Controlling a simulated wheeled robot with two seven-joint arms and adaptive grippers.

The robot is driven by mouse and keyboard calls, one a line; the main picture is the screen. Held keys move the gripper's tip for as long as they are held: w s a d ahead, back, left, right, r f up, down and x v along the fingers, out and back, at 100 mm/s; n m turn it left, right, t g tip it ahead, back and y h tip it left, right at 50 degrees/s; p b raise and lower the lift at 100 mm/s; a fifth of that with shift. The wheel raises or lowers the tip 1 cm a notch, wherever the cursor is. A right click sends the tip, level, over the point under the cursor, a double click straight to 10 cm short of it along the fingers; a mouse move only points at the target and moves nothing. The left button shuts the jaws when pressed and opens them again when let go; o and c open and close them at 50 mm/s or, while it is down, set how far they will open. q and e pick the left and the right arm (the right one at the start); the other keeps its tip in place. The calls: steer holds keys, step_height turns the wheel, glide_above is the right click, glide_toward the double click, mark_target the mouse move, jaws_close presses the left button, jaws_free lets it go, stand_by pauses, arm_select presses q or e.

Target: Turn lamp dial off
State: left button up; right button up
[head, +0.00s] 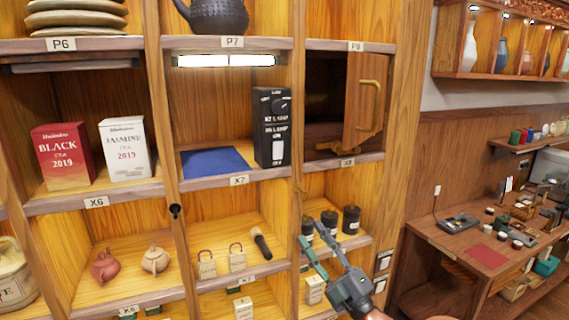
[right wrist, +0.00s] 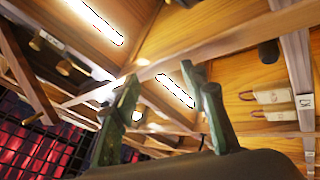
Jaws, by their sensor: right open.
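The black lamp control box (head: 272,127) stands upright at the right side of compartment X7. Its front has a round dark dial (head: 279,105) near the top, white lettering and a pale panel below. The dial's exact setting is too small to read. The lamp strip (head: 224,61) above this compartment is lit white. My right gripper (head: 312,236) is open and empty, in front of the shelves, below and to the right of the box and apart from it. In the right wrist view its two fingers (right wrist: 163,80) are spread with nothing between them. My left gripper is not in view.
A blue mat (head: 215,162) lies left of the box. Right of it, a small wooden door (head: 364,105) with a brass handle stands open at X8. Black canisters (head: 329,221) stand on the shelf below. Tea boxes (head: 63,155) stand in X6. A desk (head: 483,240) is at right.

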steer(key=s+a+r+n+g+y, duration=0.2)
steer(key=s+a+r+n+g, duration=0.35)
steer(key=a+n, duration=0.35)
steer(key=s+a+r+n+g+y, duration=0.1)
steer(key=s+a+r+n+g, duration=0.4)
steer(key=a+r+n+g, duration=0.3)
steer(key=m+t+h, duration=0.2)
steer(key=t+h, duration=0.9)
glide_toward(281, 108)
steer(key=w, duration=0.1)
steer(key=p+x, duration=0.3)
steer(key=x, duration=0.3)
steer(key=shift+w+a+r, duration=0.1)
steer(key=shift+w+a, duration=0.1)
steer(key=shift+a, duration=0.05)
steer(key=shift+w+a, duration=0.15)
steer(key=shift+w, duration=0.45)
steer(key=shift+c, duration=0.5)
